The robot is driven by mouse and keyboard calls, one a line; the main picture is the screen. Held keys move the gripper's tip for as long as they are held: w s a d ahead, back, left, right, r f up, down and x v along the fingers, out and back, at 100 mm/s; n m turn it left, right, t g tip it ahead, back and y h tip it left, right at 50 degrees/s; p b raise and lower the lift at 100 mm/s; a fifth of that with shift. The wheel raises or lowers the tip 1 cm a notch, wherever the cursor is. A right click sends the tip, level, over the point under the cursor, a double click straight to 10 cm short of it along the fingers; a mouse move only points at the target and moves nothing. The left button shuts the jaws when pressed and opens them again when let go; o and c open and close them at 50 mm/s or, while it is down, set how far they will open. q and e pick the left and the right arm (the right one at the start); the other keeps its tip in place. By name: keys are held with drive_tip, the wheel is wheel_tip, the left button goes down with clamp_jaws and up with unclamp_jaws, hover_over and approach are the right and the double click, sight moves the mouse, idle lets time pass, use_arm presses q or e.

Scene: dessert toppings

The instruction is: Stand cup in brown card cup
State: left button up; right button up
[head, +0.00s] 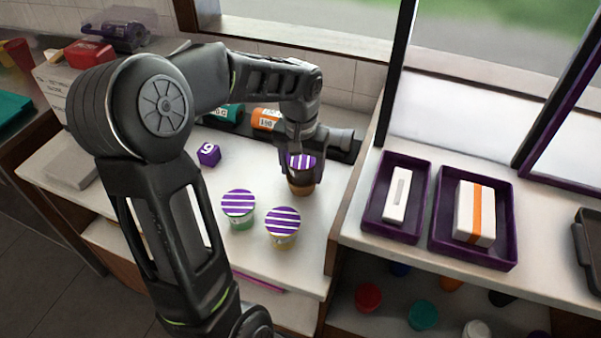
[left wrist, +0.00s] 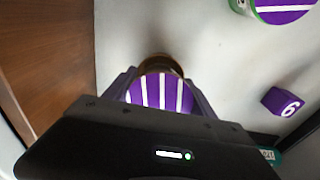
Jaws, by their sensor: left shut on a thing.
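A cup with a purple-and-white striped lid (head: 302,160) is between the fingers of my left gripper (head: 301,168), near the back right of the white counter. Brown card-like material (head: 301,188) shows directly below the lid. I cannot tell whether the brown part is a separate card cup around the cup or the cup's own side. In the left wrist view my left gripper (left wrist: 158,86) has one finger on each side of the striped lid (left wrist: 160,92), with a brown rim (left wrist: 160,64) beyond it. The gripper is shut on this cup. My right gripper is out of view.
A green striped-lid cup (head: 238,207) and a yellowish one (head: 283,228) stand in front. A purple numbered block (head: 208,154) lies left. A dark rack (head: 342,146) runs behind. Purple trays (head: 421,222) (head: 508,262) are on the right counter.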

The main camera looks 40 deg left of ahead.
sight(300, 184)
use_arm(q)
drive_tip(key=shift+g, duration=0.3)
drive_tip(key=f, duration=0.1)
drive_tip(key=s+f, duration=0.1)
drive_tip(key=f, duration=0.2)
drive_tip(key=shift+s+d, duration=0.2)
drive_tip(key=shift+s, duration=0.2)
drive_tip(key=o, duration=1.3)
drive_tip(key=shift+r, duration=0.1)
drive_tip(key=shift+o, duration=1.1)
drive_tip(key=shift+r, duration=0.2)
drive_tip(key=shift+w+r+p, duration=0.15)
drive_tip(key=shift+r+p, duration=0.2)
drive_tip(key=shift+w+r, duration=0.25)
drive_tip(key=r, duration=0.1)
drive_tip(key=w+r, duration=0.1)
drive_tip(key=r, duration=0.2)
drive_tip(key=shift+w+a+r, duration=0.2)
drive_tip(key=shift+w+r, duration=0.1)
drive_tip(key=shift+r, duration=0.05)
drive_tip(key=r, duration=0.6)
drive_tip(key=shift+s+r, duration=0.1)
drive_tip(key=shift+s, duration=0.15)
drive_tip(key=shift+s+r, duration=0.1)
drive_tip(key=shift+r, duration=0.3)
